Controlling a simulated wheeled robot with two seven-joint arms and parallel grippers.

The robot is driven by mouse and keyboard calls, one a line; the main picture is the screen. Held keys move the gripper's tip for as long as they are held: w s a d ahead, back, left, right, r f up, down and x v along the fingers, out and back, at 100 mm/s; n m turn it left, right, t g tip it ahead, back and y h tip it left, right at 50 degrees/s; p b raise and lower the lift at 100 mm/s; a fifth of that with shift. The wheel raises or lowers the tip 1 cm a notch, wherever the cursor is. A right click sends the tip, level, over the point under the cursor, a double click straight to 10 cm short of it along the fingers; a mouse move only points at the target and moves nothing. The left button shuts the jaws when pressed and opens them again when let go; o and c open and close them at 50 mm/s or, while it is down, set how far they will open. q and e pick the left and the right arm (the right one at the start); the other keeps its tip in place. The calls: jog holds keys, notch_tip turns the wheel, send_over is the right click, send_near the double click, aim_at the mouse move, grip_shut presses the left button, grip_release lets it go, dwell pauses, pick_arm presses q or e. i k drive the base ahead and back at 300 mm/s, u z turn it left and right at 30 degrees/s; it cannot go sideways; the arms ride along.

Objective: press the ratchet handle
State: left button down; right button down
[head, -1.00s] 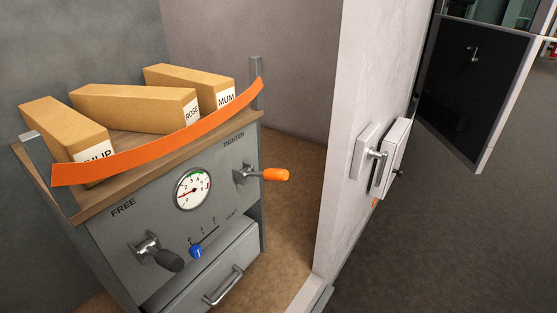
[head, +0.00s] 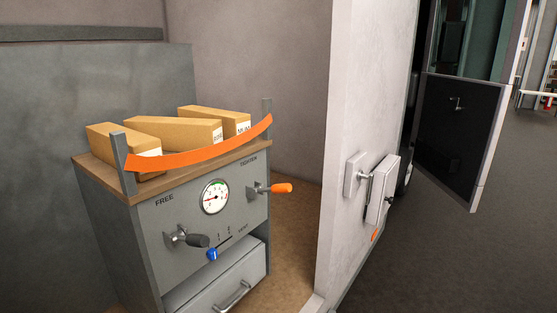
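A grey cabinet (head: 160,235) with a wooden top stands at the left in the head view. At the right of its front, under the word TIGHTEN, is a handle with an orange grip (head: 281,188), sticking out to the right. At the left, under FREE, is a handle with a dark grip (head: 198,240). Between them is a round gauge (head: 215,197), its needle pointing left. An orange strap (head: 205,151) sags between two grey posts in front of several boxes (head: 172,130). Neither of my grippers is in view.
A blue knob (head: 212,254) sits on a slider marked VENT. A drawer (head: 222,283) with a bar handle is below. A pale wall (head: 370,100) with a latch (head: 378,187) stands right of the cabinet. A dark panel (head: 456,135) hangs beyond it. Dark floor is open at the right.

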aim_at(282, 188)
jog(key=u, duration=0.35)
jog(key=k, duration=0.85)
jog(key=u, duration=0.6)
jog(key=k, duration=0.45)
jog(key=z, duration=0.55)
jog(key=i, duration=1.7)
jog(key=u, duration=0.65)
